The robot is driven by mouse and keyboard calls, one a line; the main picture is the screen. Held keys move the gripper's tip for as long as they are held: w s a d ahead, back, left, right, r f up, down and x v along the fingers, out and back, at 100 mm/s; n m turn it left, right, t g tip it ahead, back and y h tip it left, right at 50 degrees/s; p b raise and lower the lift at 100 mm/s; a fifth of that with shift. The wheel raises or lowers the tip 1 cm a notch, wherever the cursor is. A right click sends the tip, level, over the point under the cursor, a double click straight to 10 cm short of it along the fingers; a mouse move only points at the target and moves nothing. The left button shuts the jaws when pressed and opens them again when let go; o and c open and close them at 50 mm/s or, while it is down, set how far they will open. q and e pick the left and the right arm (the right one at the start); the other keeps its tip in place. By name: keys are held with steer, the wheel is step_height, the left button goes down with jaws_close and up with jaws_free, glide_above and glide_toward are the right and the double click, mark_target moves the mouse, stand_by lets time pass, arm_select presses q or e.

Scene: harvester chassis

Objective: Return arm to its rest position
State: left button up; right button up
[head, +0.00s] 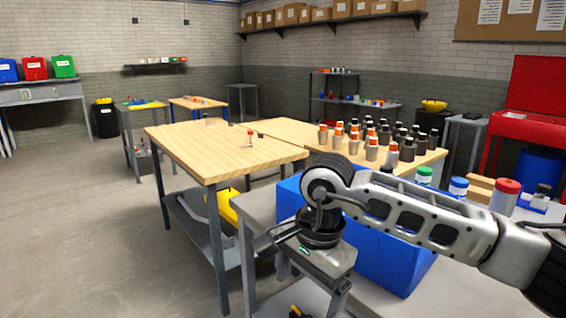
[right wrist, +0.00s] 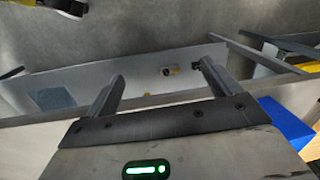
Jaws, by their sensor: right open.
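My right arm (head: 420,215) reaches in from the right in the head view, bent at a joint above the blue bin (head: 385,262). My right gripper (head: 303,262) hangs at the near left of that bin, past the grey table's edge. In the right wrist view my right gripper (right wrist: 158,75) has its two fingers spread apart, with nothing between them. The grey shelf edge and floor lie beyond the fingertips. My left gripper is not in view.
A wooden table (head: 215,148) stands ahead with a small red-topped item (head: 250,138). Several bottles stand on the wooden table behind the bin. Open floor (head: 90,220) lies to the left.

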steer(key=s+a+m+g+y, duration=0.4)
steer(key=s+a+g+y, duration=0.2)
steer(key=s+a+y, duration=0.55)
steer(key=s+a+r+m+y, duration=0.2)
steer(key=a+r+m+y, duration=0.25)
steer(key=m+y, duration=0.2)
steer(key=w+d+m+t, duration=0.45)
steer(key=m+t, duration=0.55)
steer(key=m, duration=0.3)
steer(key=w+d+m+t, duration=0.3)
steer(key=d+m+t, duration=0.2)
steer(key=m+t, duration=0.6)
steer(key=w+d+f+m+t+h, duration=0.1)
steer(key=d+f+m+h, duration=0.35)
steer(key=m, duration=0.25)
steer(key=d+f+m+t+h, duration=0.1)
steer(key=d+f+m+h, duration=0.2)
steer(key=f+m+h, duration=0.4)
steer(key=s+d+f+m+g+h, duration=0.2)
steer(key=s+d+f+m+g, duration=0.1)
steer(key=f, duration=0.5)
steer(key=s+d+f+m+g+h, duration=0.2)
steer(key=s+d+f+m+g, duration=0.2)
steer(key=s+d+f+m, duration=0.2)
step_height(320, 180, down, 2)
steer(key=s+m, duration=0.2)
steer(key=m, duration=0.1)
steer(key=shift+s+d, duration=0.15)
steer(key=shift+s, duration=0.1)
